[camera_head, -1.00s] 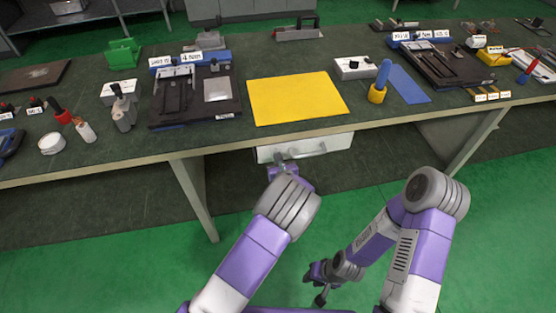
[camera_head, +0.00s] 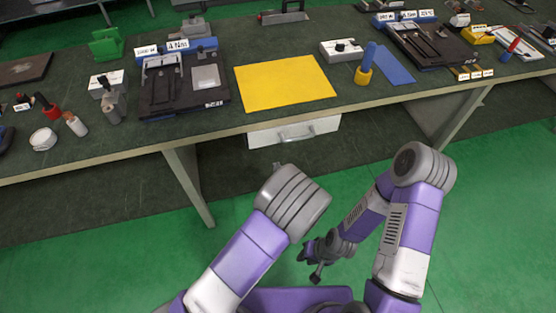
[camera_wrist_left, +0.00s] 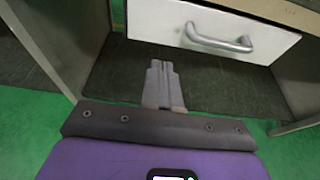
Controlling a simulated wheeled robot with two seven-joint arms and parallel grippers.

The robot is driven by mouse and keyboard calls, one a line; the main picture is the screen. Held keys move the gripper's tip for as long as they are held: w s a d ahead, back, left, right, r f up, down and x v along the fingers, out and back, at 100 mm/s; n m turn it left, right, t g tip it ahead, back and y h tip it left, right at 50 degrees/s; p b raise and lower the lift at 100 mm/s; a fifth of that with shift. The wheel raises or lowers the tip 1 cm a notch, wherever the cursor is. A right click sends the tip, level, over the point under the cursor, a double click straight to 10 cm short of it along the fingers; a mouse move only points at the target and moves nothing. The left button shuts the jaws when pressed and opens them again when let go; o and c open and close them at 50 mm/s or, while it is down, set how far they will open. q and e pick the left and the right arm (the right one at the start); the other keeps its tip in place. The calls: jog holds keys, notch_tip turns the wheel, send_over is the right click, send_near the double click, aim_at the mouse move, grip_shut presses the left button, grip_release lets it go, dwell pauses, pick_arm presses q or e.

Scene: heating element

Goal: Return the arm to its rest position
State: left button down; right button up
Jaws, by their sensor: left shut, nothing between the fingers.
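My left arm (camera_head: 250,250) comes up from the bottom left of the head view, its grey joint in front of the bench. My left gripper is mostly hidden behind that joint; only a small grey part shows below the drawer. In the left wrist view my left gripper (camera_wrist_left: 160,70) has its fingers together with nothing between them. It is below and in front of the white drawer (camera_head: 293,132), apart from its handle (camera_wrist_left: 220,40). My right arm (camera_head: 408,225) is bent at the right. My right gripper (camera_head: 309,264) hangs low over the green floor, small and dark; its finger gap is unclear.
The workbench (camera_head: 215,132) spans the view, its front edge and legs (camera_head: 188,185) beyond my arms. The green floor (camera_head: 480,230) is clear at the right.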

pick_arm(q)
jog(key=shift+s, duration=0.15)
jog(key=s+a+f+n+g+y, duration=0.3)
jog(key=s+a+f+n+g, duration=0.6)
jog(key=a, duration=0.3)
jog(key=s+d+f+n+g+h+p, duration=0.1)
jog(key=s+n+h, duration=0.4)
jog(key=n, duration=0.8)
jog(key=s+d+f+n+g+h+p, duration=0.1)
jog(key=s+f+n+g+h, duration=0.2)
jog(key=s+n+h, duration=0.3)
jog(key=s+f+n, duration=0.1)
jog(key=s+n, duration=0.2)
jog(key=n, duration=0.4)
jog(key=shift+s+f+n, duration=0.25)
jog(key=shift+f+n, duration=0.1)
jog(key=shift+n, duration=0.05)
